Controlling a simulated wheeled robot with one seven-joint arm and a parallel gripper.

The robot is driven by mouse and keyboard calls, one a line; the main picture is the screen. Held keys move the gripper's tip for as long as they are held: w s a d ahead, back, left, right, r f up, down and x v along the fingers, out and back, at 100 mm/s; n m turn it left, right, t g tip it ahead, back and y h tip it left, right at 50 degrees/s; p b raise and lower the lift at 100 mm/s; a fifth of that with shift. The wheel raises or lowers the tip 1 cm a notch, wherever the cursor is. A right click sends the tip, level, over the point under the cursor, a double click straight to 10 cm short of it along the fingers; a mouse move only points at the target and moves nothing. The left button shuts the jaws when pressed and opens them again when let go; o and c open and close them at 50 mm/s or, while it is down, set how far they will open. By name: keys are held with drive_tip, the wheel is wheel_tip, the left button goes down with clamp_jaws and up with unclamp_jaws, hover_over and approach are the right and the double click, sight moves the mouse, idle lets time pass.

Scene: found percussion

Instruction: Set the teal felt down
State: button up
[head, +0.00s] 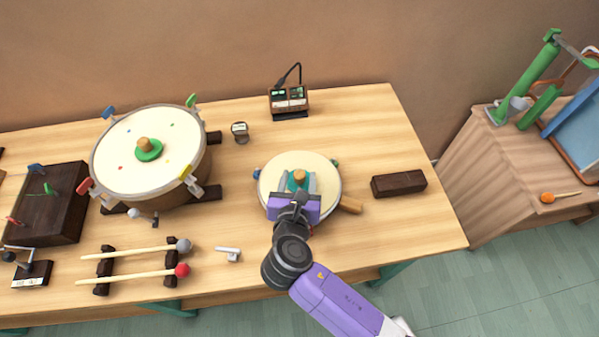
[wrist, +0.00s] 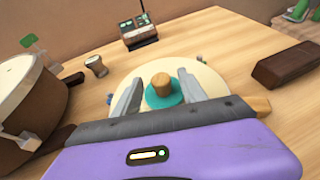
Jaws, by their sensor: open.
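The teal felt (wrist: 180,95) is a round teal disc with a wooden knob (wrist: 162,84) on top. It lies on the pale head of a small drum (head: 328,176) with a wooden handle, which also shows in the wrist view (wrist: 215,83). My gripper (head: 299,181) is over the small drum, and its two grey fingers stand open on either side of the knob, apart from it in the wrist view (wrist: 158,88). In the head view my gripper's purple body hides part of the felt.
A large drum (head: 120,170) with a green felt (head: 150,155) stands left. A dark block (head: 398,184) lies right, a device with displays (head: 289,101) behind. Two mallets (head: 140,250) rest on dark stands at front left. Bare table lies between drum and block.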

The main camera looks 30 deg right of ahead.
drive_tip(key=v, duration=0.9)
